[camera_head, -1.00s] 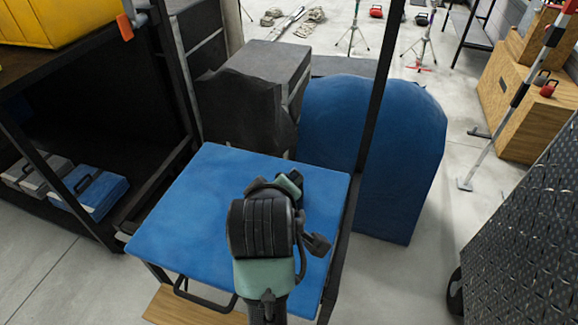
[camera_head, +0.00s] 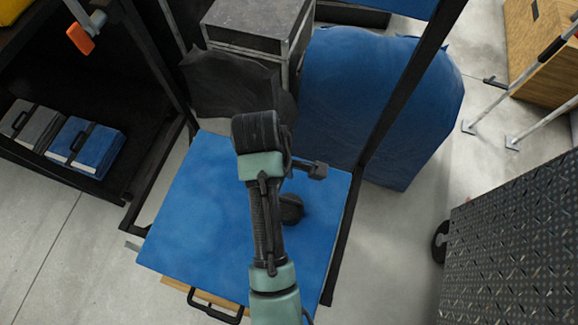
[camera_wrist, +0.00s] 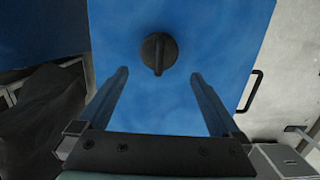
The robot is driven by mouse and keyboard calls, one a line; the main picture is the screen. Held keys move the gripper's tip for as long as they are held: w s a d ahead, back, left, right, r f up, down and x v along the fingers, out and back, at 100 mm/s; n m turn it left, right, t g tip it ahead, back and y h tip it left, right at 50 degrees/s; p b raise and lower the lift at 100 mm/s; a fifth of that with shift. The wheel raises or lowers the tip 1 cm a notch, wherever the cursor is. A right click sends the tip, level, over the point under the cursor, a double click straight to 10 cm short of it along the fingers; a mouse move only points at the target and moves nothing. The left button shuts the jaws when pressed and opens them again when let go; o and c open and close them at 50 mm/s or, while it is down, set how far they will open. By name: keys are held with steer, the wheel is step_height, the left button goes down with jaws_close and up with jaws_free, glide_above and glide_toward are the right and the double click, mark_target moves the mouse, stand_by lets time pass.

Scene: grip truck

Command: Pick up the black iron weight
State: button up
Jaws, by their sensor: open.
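The black iron weight (camera_wrist: 159,53) is a round dark piece with a raised ridge across its top. It sits on the blue tabletop (camera_head: 190,215). In the head view the weight (camera_head: 291,208) shows just right of my forearm, partly hidden by it. My gripper (camera_wrist: 160,90) is open in the wrist view, its two fingers apart and nothing between them. The weight lies beyond the fingertips, roughly centred between them, with blue surface visible all round it. In the head view the fingers are hidden behind my wrist.
Dark upright posts (camera_head: 410,85) frame the blue top. A black draped shape (camera_head: 225,85) and a large blue covered bulk (camera_head: 375,105) stand just behind it. A black handle (camera_head: 215,307) is at the front edge.

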mark_target(289, 207)
steer(key=shift+w+f, duration=0.15)
steer(key=shift+w, duration=0.1)
steer(key=f, duration=0.4)
steer(key=s+f, duration=0.1)
steer(key=f, duration=0.1)
steer(key=shift+d+f, duration=0.2)
steer(key=shift+d, duration=0.2)
steer(key=shift+d+f, duration=0.2)
steer(key=shift+f, duration=1.3)
steer(key=shift+d+f, duration=0.2)
steer(key=shift+f, duration=1.3)
jaws_close()
steer(key=shift+w+r, duration=0.15)
steer(key=shift+r, duration=0.05)
